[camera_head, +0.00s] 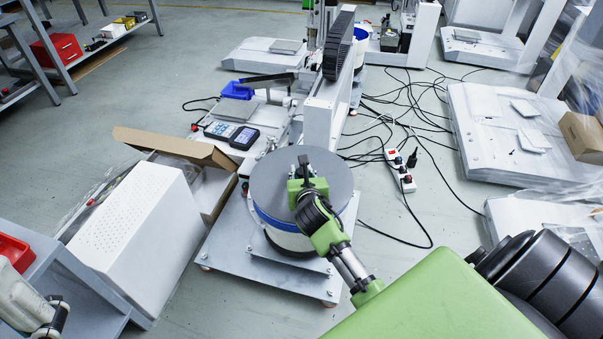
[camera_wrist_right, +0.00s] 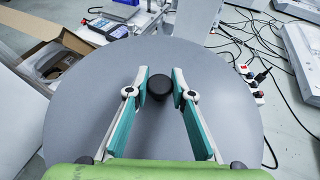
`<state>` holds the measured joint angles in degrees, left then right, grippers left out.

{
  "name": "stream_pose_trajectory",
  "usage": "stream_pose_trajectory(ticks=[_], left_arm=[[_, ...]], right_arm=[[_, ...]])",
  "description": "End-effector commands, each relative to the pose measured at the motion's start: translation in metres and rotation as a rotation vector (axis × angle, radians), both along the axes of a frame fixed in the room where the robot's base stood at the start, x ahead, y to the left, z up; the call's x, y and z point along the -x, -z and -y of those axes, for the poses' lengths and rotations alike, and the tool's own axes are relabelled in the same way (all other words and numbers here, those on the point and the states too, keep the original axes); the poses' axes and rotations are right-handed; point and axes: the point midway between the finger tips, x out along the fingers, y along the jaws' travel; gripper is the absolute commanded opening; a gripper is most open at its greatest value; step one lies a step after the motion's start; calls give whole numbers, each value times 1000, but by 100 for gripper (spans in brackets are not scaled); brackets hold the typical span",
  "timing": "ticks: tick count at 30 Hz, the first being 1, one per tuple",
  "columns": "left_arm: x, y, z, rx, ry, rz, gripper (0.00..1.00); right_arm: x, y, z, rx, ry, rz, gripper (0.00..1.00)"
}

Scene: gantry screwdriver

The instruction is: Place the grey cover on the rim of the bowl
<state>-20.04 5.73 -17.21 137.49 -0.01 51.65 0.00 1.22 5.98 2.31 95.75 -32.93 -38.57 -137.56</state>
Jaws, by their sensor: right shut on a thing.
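The grey cover (camera_head: 271,180) is a flat, round disc with a small black knob in its middle. It lies over the bowl (camera_head: 288,239), a white round body with a blue band below the cover, and hides the rim. Whether the cover rests on the rim or is just above it, I cannot tell. My right gripper (camera_head: 304,172) is over the cover, and it fills much of the right wrist view (camera_wrist_right: 160,86). Its two fingers are shut on the black knob (camera_wrist_right: 159,88), one on each side.
The bowl stands on a grey platform (camera_head: 231,252) below the gantry (camera_head: 329,104). A white perforated box (camera_head: 137,225) and an open cardboard box (camera_head: 172,146) stand to the left. Cables and a power strip (camera_head: 398,170) lie on the floor to the right.

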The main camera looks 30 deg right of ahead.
Motion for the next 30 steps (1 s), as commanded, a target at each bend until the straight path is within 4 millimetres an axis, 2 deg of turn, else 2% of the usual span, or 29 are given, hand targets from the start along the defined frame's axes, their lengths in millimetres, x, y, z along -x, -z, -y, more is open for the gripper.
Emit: stream_pose_trajectory(ticks=[16,17,18,30], left_arm=[[0,0,0,-1,0,-2,99],[0,0,0,-1,0,-2,99],[0,0,0,-1,0,-2,99],[0,0,0,-1,0,-3,99]], right_arm=[[-1,10,0,1,-1,4,0],[0,12,0,0,0,1,27],[0,12,0,0,0,0,37],[0,9,0,-1,1,2,39]])
